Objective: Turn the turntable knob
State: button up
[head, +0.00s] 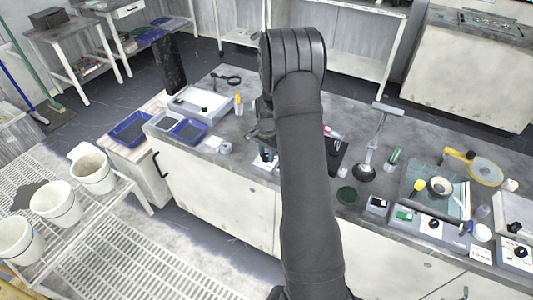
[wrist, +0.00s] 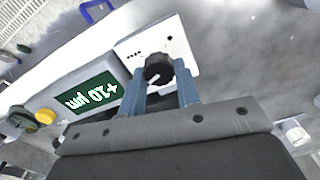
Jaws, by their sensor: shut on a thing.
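The dark round knob (wrist: 158,67) stands on a white panel (wrist: 185,47) in the wrist view, with a light pointer mark on its face. My gripper (wrist: 160,80) has its two blue-grey fingers on either side of the knob and is shut on it. In the head view my gripper (head: 266,150) reaches down to the bench left of centre, over a small white box (head: 262,168). My arm hides part of that area, and the knob cannot be made out there.
Control boxes crowd the right.

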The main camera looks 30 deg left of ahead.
aim_at(267, 156)
jog(key=m, duration=0.6)
jog(key=shift+d, duration=0.1)
jog(key=m, duration=0.6)
jog(key=shift+s+m, duration=0.15)
jog(key=shift+m, duration=0.15)
dwell(0.3)
jog(key=o, duration=1)
notch_tip(267, 156, up, 18)
jog(key=shift+f, duration=0.25)
